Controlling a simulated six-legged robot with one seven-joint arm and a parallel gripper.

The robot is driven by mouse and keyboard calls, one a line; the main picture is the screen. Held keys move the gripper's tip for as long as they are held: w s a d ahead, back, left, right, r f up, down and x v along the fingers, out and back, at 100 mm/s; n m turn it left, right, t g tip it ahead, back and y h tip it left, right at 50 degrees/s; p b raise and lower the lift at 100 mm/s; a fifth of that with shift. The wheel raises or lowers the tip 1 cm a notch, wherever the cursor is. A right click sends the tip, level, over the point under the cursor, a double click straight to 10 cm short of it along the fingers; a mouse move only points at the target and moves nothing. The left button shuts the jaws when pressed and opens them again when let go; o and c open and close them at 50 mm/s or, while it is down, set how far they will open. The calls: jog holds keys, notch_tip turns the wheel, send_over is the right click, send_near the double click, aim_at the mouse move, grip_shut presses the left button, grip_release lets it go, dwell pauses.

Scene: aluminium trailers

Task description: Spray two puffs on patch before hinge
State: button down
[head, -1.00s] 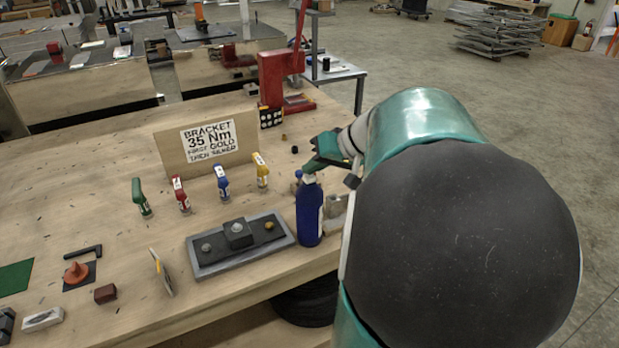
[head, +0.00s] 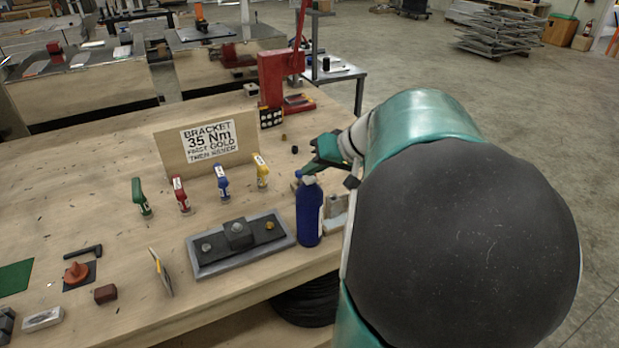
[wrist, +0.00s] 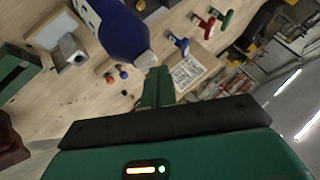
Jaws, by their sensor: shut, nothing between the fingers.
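A blue bottle (head: 309,218) with a pale top stands upright near the front edge of the wooden bench, and its blue body fills the top of the wrist view (wrist: 113,28). My gripper (head: 308,170) is at the bottle's top, with its green fingers pointing left and down. In the wrist view its fingers (wrist: 157,75) are together and empty, just below the bottle's pale tip. I cannot tell whether they touch it. I cannot make out a patch or a hinge for certain. My arm hides the bench's right end.
A grey tray (head: 207,271) with a dark bracket lies left of the bottle. Green, red, blue and yellow-handled tools (head: 221,182) stand behind it, before a bracket sign (head: 209,141). A red press (head: 279,78) stands at the back.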

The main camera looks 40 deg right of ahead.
aim_at(314, 179)
jog(key=shift+r, duration=3.2)
jog(key=s+a+f+n+g+h, duration=0.1)
jog(key=s+a+f, duration=0.1)
jog(key=a, duration=0.7)
jog(key=s+a+f+n+g+h, duration=0.1)
jog(key=s+a+f+n, duration=0.1)
jog(key=a, duration=0.7)
jog(key=s+a+f+n+g+h, duration=0.1)
jog(key=s+a+f+n, duration=0.1)
jog(key=s+a, duration=0.3)
jog(key=a+f, duration=0.1)
jog(key=a, duration=0.3)
jog(key=shift+s+f, duration=0.3)
jog(key=shift+f, duration=0.05)
